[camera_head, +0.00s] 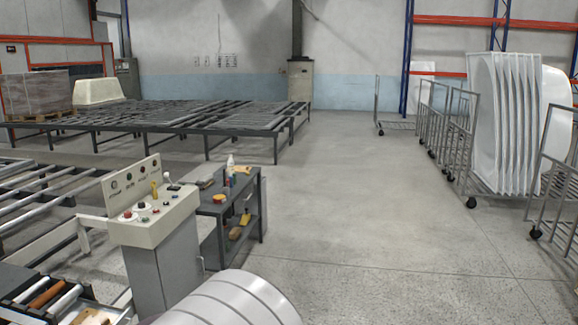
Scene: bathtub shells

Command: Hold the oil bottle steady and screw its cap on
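A small white bottle (230,163) stands upright among other small items on top of a dark grey workbench (217,210), left of the picture's middle. It may be the oil bottle, but it is too small and far away to be sure. I cannot make out a loose cap or tell whether the bottle has one on. Neither of my grippers is in view.
A control console (152,217) with buttons and levers stands left of the workbench. Roller conveyors (40,200) lie at the left, with long dark racks (200,120) behind. White tub shells (497,120) on trolleys line the right. The middle floor is clear.

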